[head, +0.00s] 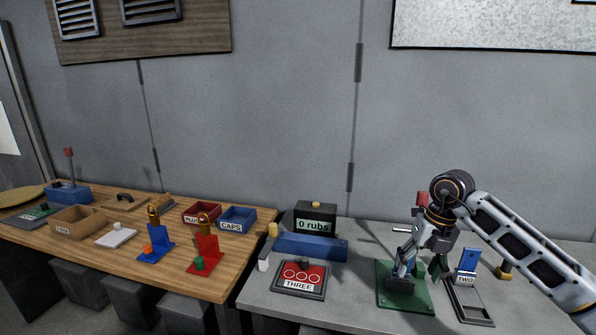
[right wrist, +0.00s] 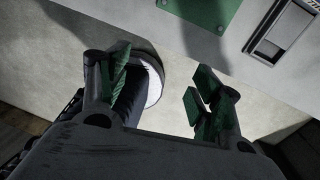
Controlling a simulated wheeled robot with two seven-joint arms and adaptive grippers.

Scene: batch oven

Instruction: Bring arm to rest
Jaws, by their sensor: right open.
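My right arm (head: 520,245) comes in from the right edge in the head view, with its wrist raised above the grey table (head: 350,295). My right gripper (head: 421,268) points down and appears over the green plate (head: 425,297) in that picture. In the right wrist view my right gripper (right wrist: 160,85) has its green-padded fingers well apart, with nothing held between them. The green plate (right wrist: 205,12) lies beyond the fingertips there. A dark and white rounded shape shows behind the left finger; I cannot tell what it is. My left gripper is in no view.
A dark tray (head: 470,305) with a blue "TWO" card (head: 467,262) stands right of the plate. A "THREE" board (head: 299,280), a blue block (head: 310,247) and a "0 rubs" display (head: 315,222) stand left. A wooden bench (head: 120,255) holds bins and padlocks.

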